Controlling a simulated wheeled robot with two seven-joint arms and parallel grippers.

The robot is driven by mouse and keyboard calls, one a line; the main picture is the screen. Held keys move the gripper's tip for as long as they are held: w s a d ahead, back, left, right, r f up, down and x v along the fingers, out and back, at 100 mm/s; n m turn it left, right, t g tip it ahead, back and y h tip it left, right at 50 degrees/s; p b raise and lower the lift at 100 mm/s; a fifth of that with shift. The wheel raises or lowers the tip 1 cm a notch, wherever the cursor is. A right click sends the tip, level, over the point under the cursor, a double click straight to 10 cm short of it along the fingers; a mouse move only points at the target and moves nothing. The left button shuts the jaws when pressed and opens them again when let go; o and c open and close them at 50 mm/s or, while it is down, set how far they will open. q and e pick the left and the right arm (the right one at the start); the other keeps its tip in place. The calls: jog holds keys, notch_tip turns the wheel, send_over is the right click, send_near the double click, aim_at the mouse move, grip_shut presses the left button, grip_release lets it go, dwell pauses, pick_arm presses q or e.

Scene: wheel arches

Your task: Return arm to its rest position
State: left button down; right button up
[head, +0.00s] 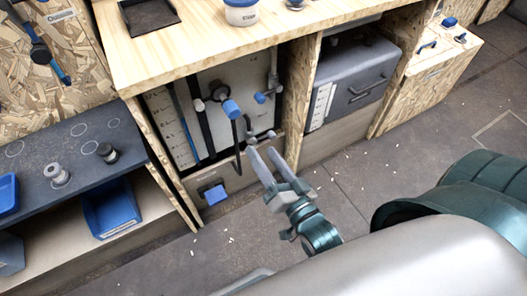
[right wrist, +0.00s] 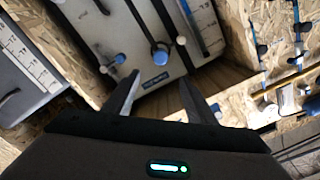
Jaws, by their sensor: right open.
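My right gripper (head: 259,151) reaches out from the teal right arm at the lower right in the head view. Its two grey fingers are spread apart with nothing between them. They point toward the pale panel (head: 208,110) in the wooden bay under the counter, near a dark hooked rod. In the right wrist view the open right gripper (right wrist: 160,80) has its fingers in front of the same pale panel (right wrist: 125,35), which carries a blue round knob (right wrist: 160,56). I cannot tell whether the fingers touch anything. My left gripper is not in view.
A wooden counter (head: 190,60) bears a dark tray and a white tub (head: 241,12). A grey case (head: 350,85) sits in the neighbouring bay. A dark shelf (head: 75,150) with blue bins (head: 110,210) stands at left. Open floor (head: 345,180) lies to the right.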

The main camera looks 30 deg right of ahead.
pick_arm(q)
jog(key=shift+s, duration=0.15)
pick_arm(e)
jog(key=shift+f, duration=0.1)
jog(key=s+f+n+g, duration=0.35)
jog(key=f+g, duration=0.25)
jog(key=f, duration=0.5)
jog(key=s+f+n+g, duration=0.6)
jog(key=s+f+g, duration=0.25)
jog(key=s, duration=0.35)
pick_arm(q)
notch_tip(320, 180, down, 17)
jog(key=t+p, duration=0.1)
jog(key=p, duration=1.1)
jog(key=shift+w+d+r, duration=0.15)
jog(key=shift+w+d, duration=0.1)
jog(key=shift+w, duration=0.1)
pick_arm(e)
notch_tip(320, 180, down, 18)
jog(key=a+t, duration=0.1)
jog(key=t, duration=0.1)
jog(key=shift+w+r+y, duration=0.2)
jog(key=shift+w+y, duration=0.1)
jog(key=shift+w, duration=0.05)
